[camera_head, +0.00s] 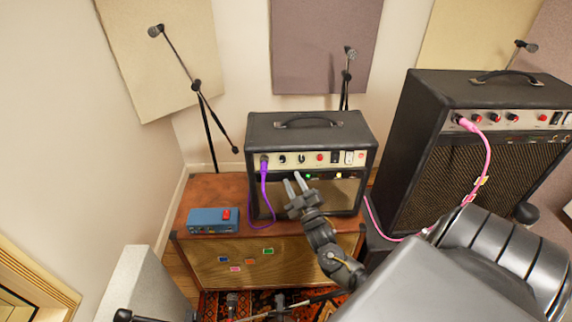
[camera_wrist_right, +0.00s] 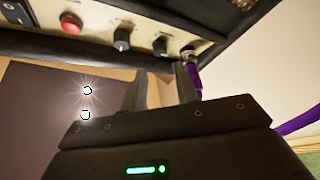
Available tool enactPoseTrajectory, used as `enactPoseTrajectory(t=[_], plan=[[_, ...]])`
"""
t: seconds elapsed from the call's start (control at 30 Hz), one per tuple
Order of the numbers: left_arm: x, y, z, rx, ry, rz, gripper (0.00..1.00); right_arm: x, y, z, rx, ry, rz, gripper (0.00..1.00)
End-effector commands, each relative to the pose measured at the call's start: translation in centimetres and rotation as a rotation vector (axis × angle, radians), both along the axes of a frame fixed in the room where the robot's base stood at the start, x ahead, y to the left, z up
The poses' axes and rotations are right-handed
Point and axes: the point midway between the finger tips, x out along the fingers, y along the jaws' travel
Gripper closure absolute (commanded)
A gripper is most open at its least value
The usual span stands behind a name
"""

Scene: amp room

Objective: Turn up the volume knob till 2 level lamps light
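The small black amp (camera_head: 312,136) stands on a wooden cabinet. Its cream panel has two dark knobs (camera_head: 282,159) (camera_head: 301,159), a red button or lamp (camera_head: 320,157) and switches; a purple cable is plugged in at its left end. My right gripper (camera_head: 294,183) is open and empty, just below and in front of the knobs. In the wrist view its fingers (camera_wrist_right: 162,88) point up, apart from the knobs (camera_wrist_right: 160,45) (camera_wrist_right: 122,38). I cannot read the knob settings. My left gripper is not in view.
The purple cable (camera_head: 264,185) hangs close left of my right gripper. A blue box with a red switch (camera_head: 208,220) sits on the cabinet's left top (camera_head: 197,190). A larger amp (camera_head: 428,140) with a pink cable stands at right. Microphone stands are behind.

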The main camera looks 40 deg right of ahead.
Motion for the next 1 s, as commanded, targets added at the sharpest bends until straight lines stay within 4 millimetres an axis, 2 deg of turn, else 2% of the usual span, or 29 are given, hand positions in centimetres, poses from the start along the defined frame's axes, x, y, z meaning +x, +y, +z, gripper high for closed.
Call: enactPoseTrajectory(t=[0.1, 0.3, 0.5, 0.77, 1.0], plan=[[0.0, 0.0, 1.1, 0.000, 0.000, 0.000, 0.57, 2.3, -0.6, 1.1, 0.000, 0.000, 0.000, 0.70], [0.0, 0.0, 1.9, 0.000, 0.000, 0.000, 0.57, 5.0, -1.4, 1.8, 0.001, 0.001, -0.001, 0.70], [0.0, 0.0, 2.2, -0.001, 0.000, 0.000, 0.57, 6.1, -1.7, 2.0, 0.001, 0.002, 0.001, 0.70], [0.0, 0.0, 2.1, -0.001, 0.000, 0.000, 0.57, 6.2, -1.7, 2.0, 0.001, 0.002, 0.001, 0.70], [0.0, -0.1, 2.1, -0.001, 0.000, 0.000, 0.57, 6.2, -1.8, 2.0, 0.001, 0.002, 0.001, 0.99]])
